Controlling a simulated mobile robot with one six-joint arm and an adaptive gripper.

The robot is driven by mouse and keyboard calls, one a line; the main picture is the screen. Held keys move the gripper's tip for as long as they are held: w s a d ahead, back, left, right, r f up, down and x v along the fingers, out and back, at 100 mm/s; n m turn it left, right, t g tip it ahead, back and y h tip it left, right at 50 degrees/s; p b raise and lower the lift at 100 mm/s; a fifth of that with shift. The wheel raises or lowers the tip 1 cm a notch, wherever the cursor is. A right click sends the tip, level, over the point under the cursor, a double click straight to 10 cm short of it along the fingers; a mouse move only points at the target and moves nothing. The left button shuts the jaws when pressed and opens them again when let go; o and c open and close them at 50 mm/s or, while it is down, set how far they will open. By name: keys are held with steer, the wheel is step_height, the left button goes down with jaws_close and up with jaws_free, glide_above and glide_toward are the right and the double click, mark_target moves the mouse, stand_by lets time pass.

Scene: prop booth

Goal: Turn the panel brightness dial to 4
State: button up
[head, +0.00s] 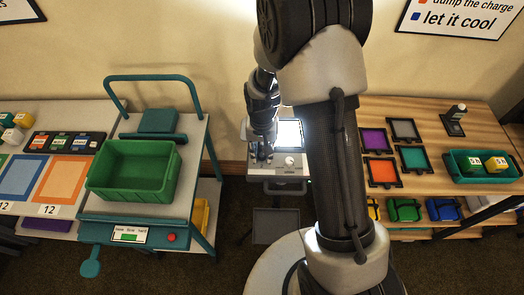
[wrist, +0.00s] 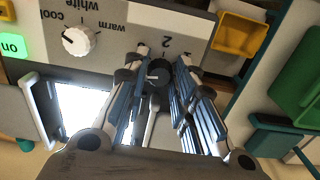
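The light panel (head: 290,133) glows white on a grey stand in the middle of the head view; its lit face (wrist: 84,108) also shows in the wrist view. A dark round dial (wrist: 158,72) with a small pale mark sits on the grey control face, with a printed "2" beside it. Other numbers around it are hidden or cut off by my fingers. My gripper (wrist: 163,62) has its fingers apart on either side of this dial, with a gap visible at the right finger. In the head view my gripper (head: 262,153) is at the panel's left front.
A white dial (wrist: 77,41) marked cool, white and warm and a green "on" button (wrist: 12,45) are close by. A cart with a green bin (head: 135,171) stands left. A wooden table (head: 455,148) with coloured frames stands right.

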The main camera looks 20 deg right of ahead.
mark_target(262, 154)
steer(key=o, duration=0.3)
steer(key=shift+o, duration=0.2)
step_height(262, 154, up, 12)
stand_by(0.5)
stand_by(0.4)
steer(key=s+r+n+t+b, duration=0.2)
steer(key=s+r+b, duration=0.2)
steer(key=s+r, duration=0.55)
steer(key=s+n+t+b, duration=0.1)
steer(key=s+t+b, duration=0.1)
steer(key=s, duration=0.9)
steer(key=shift+s+r+n+t+b, duration=0.15)
steer(key=shift+s+n+t+b, duration=0.2)
steer(key=shift+b, duration=0.25)
